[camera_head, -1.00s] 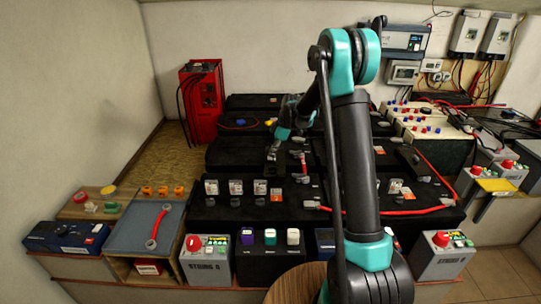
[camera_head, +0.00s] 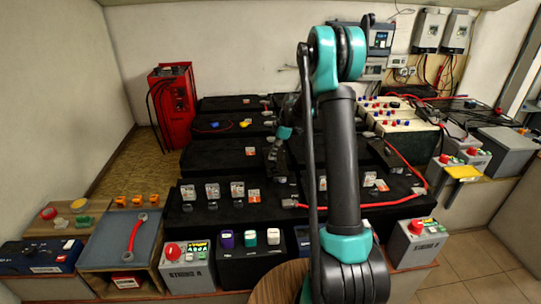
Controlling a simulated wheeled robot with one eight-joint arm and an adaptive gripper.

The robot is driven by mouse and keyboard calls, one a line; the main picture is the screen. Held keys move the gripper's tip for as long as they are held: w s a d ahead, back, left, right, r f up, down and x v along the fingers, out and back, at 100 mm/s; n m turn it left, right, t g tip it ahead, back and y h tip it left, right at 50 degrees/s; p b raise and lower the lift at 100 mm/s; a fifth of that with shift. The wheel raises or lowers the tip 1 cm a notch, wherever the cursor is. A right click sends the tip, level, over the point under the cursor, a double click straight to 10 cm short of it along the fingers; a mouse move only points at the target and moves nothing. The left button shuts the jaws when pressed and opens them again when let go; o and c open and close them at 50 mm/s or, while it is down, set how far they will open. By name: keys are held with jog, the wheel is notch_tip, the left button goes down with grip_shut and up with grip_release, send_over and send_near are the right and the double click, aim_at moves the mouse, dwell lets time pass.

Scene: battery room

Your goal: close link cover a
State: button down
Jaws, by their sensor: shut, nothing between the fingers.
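My arm reaches over the black battery blocks, and my gripper (camera_head: 277,158) is at their middle, dark against dark and partly hidden by my own arm. It is shut and holds nothing that I can see. I cannot surely tell which piece is link cover a. The area right of my gripper is hidden behind my arm. Whether my gripper touches anything cannot be told.
Clear holders (camera_head: 212,192) line the front block. A red cable (camera_head: 405,168) loops at right. In front stand the String A box (camera_head: 187,275), a black box with coloured plugs (camera_head: 240,270) and a tray with a red wrench (camera_head: 133,236). A red cabinet (camera_head: 172,105) stands back left.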

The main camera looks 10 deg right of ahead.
jog(key=shift+d, duration=0.35)
jog(key=a, duration=0.5)
jog(key=v, duration=1)
jog(key=s+d+f+m+t+h, duration=0.1)
jog(key=s+m, duration=0.5)
jog(key=s, duration=0.6)
jog(key=s+d+f+m+t+h, duration=0.1)
jog(key=s+d+f+m, duration=0.2)
jog(key=s, duration=0.9)
jog(key=s+d+f+m+t+h, duration=0.2)
jog(key=s+d+f+m, duration=0.1)
jog(key=s+m, duration=0.6)
jog(key=s+d, duration=0.1)
jog(key=s, duration=0.3)
jog(key=shift+d, duration=0.1)
